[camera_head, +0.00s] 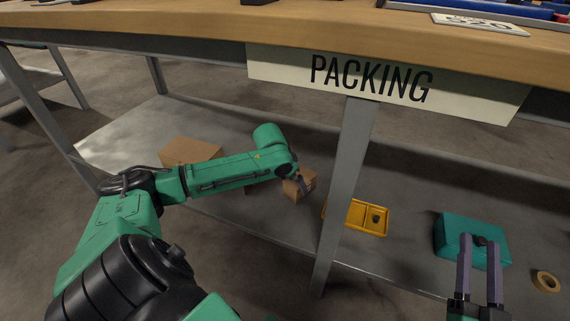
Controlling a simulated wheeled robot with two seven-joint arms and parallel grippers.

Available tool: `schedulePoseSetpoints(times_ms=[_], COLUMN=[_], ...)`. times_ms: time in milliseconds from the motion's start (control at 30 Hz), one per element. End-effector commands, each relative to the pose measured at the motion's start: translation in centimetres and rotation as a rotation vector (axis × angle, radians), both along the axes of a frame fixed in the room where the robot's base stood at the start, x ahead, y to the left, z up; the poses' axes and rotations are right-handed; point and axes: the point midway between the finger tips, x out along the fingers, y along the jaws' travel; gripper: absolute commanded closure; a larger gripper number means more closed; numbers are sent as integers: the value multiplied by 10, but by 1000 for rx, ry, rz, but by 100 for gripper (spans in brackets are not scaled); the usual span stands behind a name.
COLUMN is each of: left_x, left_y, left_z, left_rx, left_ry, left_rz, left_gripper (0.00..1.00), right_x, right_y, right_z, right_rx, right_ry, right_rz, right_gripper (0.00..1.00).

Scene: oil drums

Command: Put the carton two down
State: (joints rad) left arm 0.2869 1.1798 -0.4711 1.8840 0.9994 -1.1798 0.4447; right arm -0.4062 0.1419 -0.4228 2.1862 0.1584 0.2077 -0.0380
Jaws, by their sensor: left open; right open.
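A small brown carton (308,181) sits on the grey lower shelf (265,212) under the packing bench, left of the grey leg. My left gripper (301,187) is right at this carton, overlapping it in the picture; it is open, and I cannot tell whether its fingers touch the carton. A larger brown carton (188,150) stands further left on the shelf, partly behind my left arm. I see no marking that tells which is carton two. My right gripper (480,238) is open and empty, its fingers in front of a teal box (448,232).
A yellow tray (345,213) with a small dark item lies right of the grey bench leg (345,190). A tape roll (546,281) lies at the far right. The wooden bench top (200,25) and PACKING sign (460,92) hang above the shelf.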

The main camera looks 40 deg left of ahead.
Motion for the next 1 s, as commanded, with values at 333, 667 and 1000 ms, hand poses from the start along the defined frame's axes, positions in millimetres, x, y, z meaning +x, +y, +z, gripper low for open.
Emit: schedulePoseSetpoints(times_ms=[333,667,1000], left_x=[-6,-11,-19], left_y=[1,1,1], left_z=[14,28,46], left_rx=[1,2,1], left_ry=[1,2,1], left_rz=[-1,0,-1], left_gripper=[0,0,0], right_x=[-18,-52,-110], right_y=[8,13,17], right_z=[-79,-150,-221], right_rx=[-39,-72,-110], right_ry=[235,457,710], right_rz=[33,67,110], right_gripper=[50,50,50])
